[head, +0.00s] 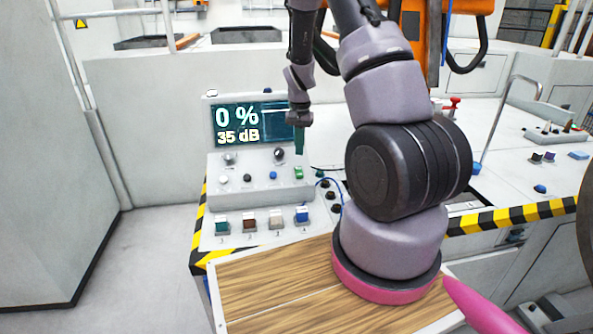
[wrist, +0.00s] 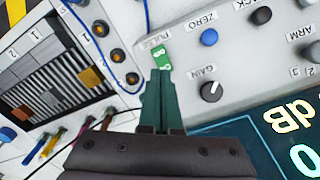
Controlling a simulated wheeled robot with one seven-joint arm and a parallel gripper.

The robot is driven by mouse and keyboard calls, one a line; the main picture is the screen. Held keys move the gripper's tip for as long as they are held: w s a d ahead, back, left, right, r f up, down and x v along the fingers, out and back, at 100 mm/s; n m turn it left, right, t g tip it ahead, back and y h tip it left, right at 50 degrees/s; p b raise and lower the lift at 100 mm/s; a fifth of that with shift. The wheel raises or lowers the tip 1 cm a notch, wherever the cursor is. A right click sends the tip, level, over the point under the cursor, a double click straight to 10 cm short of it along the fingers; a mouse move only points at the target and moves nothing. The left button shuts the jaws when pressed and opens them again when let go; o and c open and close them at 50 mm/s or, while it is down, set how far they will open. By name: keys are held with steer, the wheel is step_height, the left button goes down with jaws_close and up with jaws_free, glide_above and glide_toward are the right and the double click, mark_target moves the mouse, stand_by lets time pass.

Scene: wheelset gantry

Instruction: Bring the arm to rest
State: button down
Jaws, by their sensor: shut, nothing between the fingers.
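My gripper (head: 300,140) points down in front of the control console (head: 222,168) in the head view. In the wrist view my gripper (wrist: 161,75) has its two dark green fingers together with nothing between them. Its tips are near the green button (wrist: 161,56) labelled PULSE; I cannot tell whether they touch it. In the head view the green button (head: 298,173) shows just below the fingertips. My arm bends over the bench from the right, and hides part of the bench behind it.
The console screen (head: 237,124) reads 0 % and 35 dB. The GAIN knob (wrist: 211,91) and blue ZERO button (wrist: 209,37) are close to the fingers. Several coloured blocks (head: 249,222) stand in front of the console. A blue cable (head: 331,182) runs beside it. Open floor lies at left.

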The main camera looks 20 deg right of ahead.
steer(key=s+a+r+n+t+y, duration=0.1)
steer(key=s+a+r+t, duration=0.15)
steer(key=r, duration=0.85)
steer(key=s+a+r+t, duration=0.15)
steer(key=s+r, duration=0.25)
steer(key=r, duration=0.7)
steer(key=s+a+r+n+t, duration=0.1)
steer(key=s+a+r, duration=0.1)
steer(key=s+r, duration=0.4)
steer(key=s+a+r+n+t+y, duration=0.1)
steer(key=s+a+r+n+t, duration=0.1)
steer(key=s+r, duration=0.5)
steer(key=s+a, duration=0.1)
steer(key=s, duration=0.5)
steer(key=shift+r, duration=0.3)
